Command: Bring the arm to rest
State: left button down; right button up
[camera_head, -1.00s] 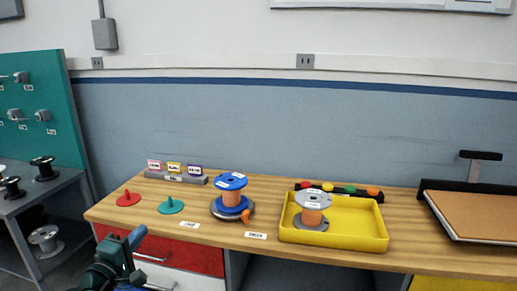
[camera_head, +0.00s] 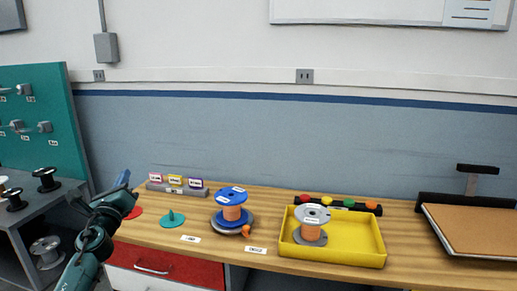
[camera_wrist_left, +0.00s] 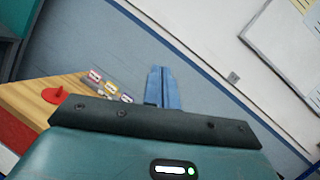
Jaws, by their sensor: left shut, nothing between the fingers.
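My left arm comes in from the lower left of the head view. Its gripper (camera_head: 124,178) is raised at the left end of the bench, with blue fingers shut and nothing between them. In the left wrist view the two blue fingers (camera_wrist_left: 162,88) lie together, pointing toward the blue-grey wall. The arm partly hides a red disc with a peg (camera_head: 133,212) in the head view; the disc also shows in the left wrist view (camera_wrist_left: 55,94). My right gripper is in neither view.
The wooden bench (camera_head: 210,245) holds a green disc (camera_head: 172,219), a blue spool (camera_head: 232,198), a label holder (camera_head: 177,189) and a yellow tray (camera_head: 358,256) with a grey spool (camera_head: 311,225). A corkboard (camera_head: 485,230) lies at right. A teal pegboard (camera_head: 45,125) stands at left.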

pick_arm(q)
notch_tip(320, 180, down, 9)
jog(key=n+g, duration=0.5)
jog(key=n, duration=2.2)
jog(key=s+d+f+m+g+h, duration=0.1)
jog(key=s+d+f, duration=0.35)
jog(key=f, duration=0.25)
jog(key=s+d+f+g+h, duration=0.1)
jog(key=s+d+f, duration=0.2)
jog(key=s+f, duration=0.25)
jog(key=s+d+f+g+h, duration=0.1)
jog(key=s+d+f, duration=0.3)
jog(key=s, duration=0.5)
jog(key=s+d+f+g+h, duration=0.1)
jog(key=s+d+f, duration=0.3)
jog(key=s, duration=0.6)
jog(key=s+d+f+g+h, duration=0.1)
jog(key=s+d+f, duration=0.3)
jog(key=s, duration=0.5)
jog(key=shift+s+d+n+g, duration=0.4)
jog(key=shift+d+g, duration=0.1)
jog(key=shift+d, duration=0.2)
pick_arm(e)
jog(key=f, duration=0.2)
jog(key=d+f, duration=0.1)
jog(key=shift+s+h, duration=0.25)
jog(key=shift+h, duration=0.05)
